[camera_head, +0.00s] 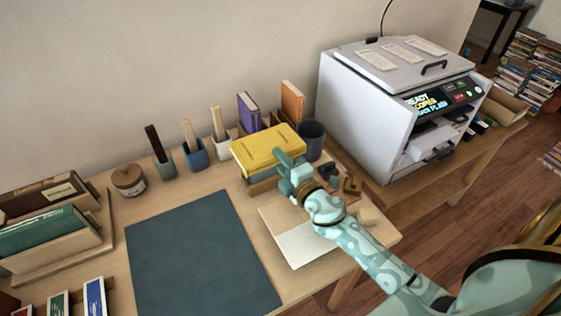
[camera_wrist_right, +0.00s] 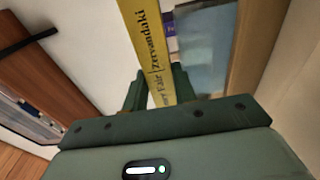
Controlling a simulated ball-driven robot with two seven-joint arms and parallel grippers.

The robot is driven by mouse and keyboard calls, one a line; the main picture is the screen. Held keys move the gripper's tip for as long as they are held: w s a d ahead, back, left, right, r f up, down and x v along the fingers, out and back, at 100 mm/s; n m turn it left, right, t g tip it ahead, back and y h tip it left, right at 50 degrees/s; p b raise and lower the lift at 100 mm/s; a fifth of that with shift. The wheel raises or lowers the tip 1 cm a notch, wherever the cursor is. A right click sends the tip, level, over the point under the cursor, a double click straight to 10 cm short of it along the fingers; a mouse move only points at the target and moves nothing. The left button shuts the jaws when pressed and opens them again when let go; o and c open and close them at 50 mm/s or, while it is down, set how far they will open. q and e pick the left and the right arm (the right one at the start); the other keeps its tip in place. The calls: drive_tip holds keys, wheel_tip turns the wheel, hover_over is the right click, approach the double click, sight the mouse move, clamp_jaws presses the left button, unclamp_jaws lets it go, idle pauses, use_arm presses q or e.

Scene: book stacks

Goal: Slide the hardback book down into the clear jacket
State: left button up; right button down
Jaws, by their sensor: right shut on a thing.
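The yellow hardback book (camera_head: 262,146) is in my right gripper (camera_head: 288,168), above the back right part of the table. In the right wrist view my right gripper (camera_wrist_right: 158,88) is shut on the book's yellow spine (camera_wrist_right: 147,40), with a finger on each side. A low bluish block (camera_head: 262,186) shows partly under the book in the head view; the book hides most of it. I cannot make out the clear jacket for certain, nor whether the book touches it. My left gripper is not in view.
A dark mat (camera_head: 195,255) lies clear at front centre. Purple (camera_head: 248,112) and orange (camera_head: 292,103) books and a dark cup (camera_head: 312,140) stand close behind the yellow book. A pale sheet (camera_head: 300,243) lies before it. A large printer (camera_head: 385,110) stands right.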

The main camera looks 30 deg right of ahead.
drive_tip(key=shift+f+b, duration=0.55)
drive_tip(key=shift+f, duration=0.1)
drive_tip(key=c, duration=1.1)
unclamp_jaws()
drive_tip(key=s, duration=0.7)
drive_tip(key=s+r+b, duration=0.1)
drive_tip(key=s, duration=0.3)
drive_tip(key=shift+s+d, duration=0.1)
drive_tip(key=shift+s, duration=0.05)
drive_tip(key=shift+s+r, duration=0.15)
drive_tip(key=shift+s, duration=0.2)
